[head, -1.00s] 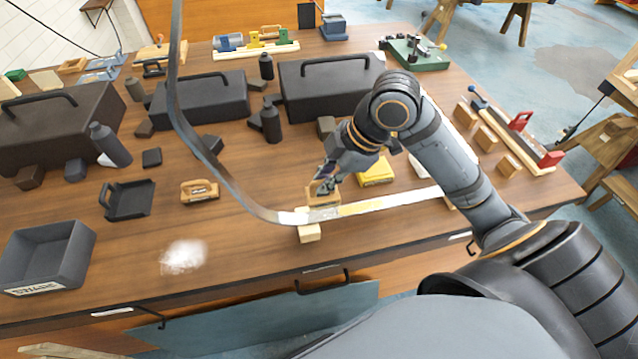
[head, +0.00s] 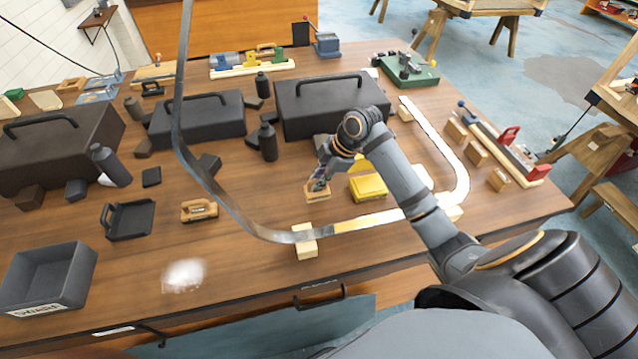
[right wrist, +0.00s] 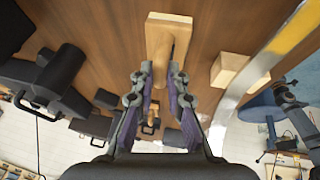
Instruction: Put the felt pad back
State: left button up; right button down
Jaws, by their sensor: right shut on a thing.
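My right gripper (head: 320,180) is shut on a small wooden-backed block (head: 317,193), which I take to be the felt pad. The block is just behind the bent metal strip (head: 275,236), apart from it. I cannot tell whether it touches the table. In the right wrist view the pale block (right wrist: 160,40) lies at the tips of my right gripper (right wrist: 160,75). Its underside is hidden. My left gripper is not in view.
A yellow block (head: 367,187) lies right of the held block. Wooden supports (head: 305,243) carry the strip. A similar wooden-handled block (head: 199,210), a dark dustpan-like tray (head: 130,220) and a grey bin (head: 48,278) stand left. White powder (head: 184,275) lies near the front edge.

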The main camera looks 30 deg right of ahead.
jog(key=shift+w+f, duration=0.2)
jog(key=shift+f, duration=0.1)
notch_tip(320, 180, down, 2)
jog(key=shift+f+p, duration=0.25)
jog(key=shift+p, duration=0.6)
jog(key=shift+f, duration=0.25)
jog(key=shift+d, duration=0.1)
jog(key=shift+f, duration=0.1)
jog(key=c, duration=1.8)
grip_release()
jog(key=shift+f, duration=0.15)
jog(key=o, duration=0.4)
jog(key=shift+o, duration=0.2)
